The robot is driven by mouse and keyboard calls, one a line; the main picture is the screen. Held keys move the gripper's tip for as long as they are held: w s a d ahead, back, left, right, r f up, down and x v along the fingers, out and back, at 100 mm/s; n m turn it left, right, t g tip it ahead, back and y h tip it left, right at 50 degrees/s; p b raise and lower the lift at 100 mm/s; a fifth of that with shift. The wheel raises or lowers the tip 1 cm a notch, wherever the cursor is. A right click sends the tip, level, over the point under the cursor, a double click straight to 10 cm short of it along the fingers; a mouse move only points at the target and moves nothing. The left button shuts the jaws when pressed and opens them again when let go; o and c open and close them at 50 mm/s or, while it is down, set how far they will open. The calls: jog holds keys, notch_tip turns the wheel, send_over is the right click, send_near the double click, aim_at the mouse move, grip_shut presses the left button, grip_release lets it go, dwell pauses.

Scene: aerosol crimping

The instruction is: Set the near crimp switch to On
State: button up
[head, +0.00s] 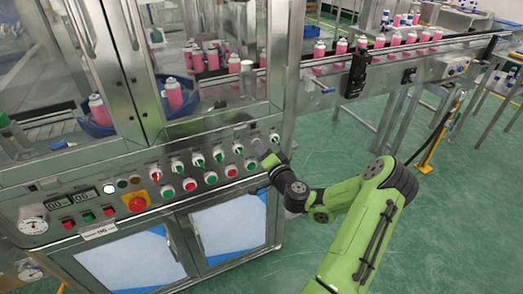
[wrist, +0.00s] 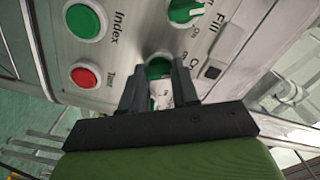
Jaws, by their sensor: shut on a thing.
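The near crimp switch (wrist: 160,68) is a round green knob on the steel panel, partly hidden between my fingers in the wrist view. The start of a label, "Cr", shows just right of it. My gripper (wrist: 158,76) has its two dark fingers closed on this switch, one on each side. In the head view my gripper (head: 262,150) is at the right end of the machine's control panel, and it hides the switch there. The switch's pointer direction is mostly covered, so I cannot tell its setting.
A fill switch (wrist: 186,11), green with a white pointer, sits above the held switch. A green index button (wrist: 83,21) and a red button (wrist: 85,75) are at left. Several other switches line the panel.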

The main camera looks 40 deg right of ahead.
grip_shut()
jog(key=m+p, duration=0.5)
jog(key=m, duration=0.7)
jog(key=shift+f+p, duration=0.15)
jog(key=shift+p, duration=0.2)
dwell(0.3)
jog(key=o, duration=0.7)
grip_release()
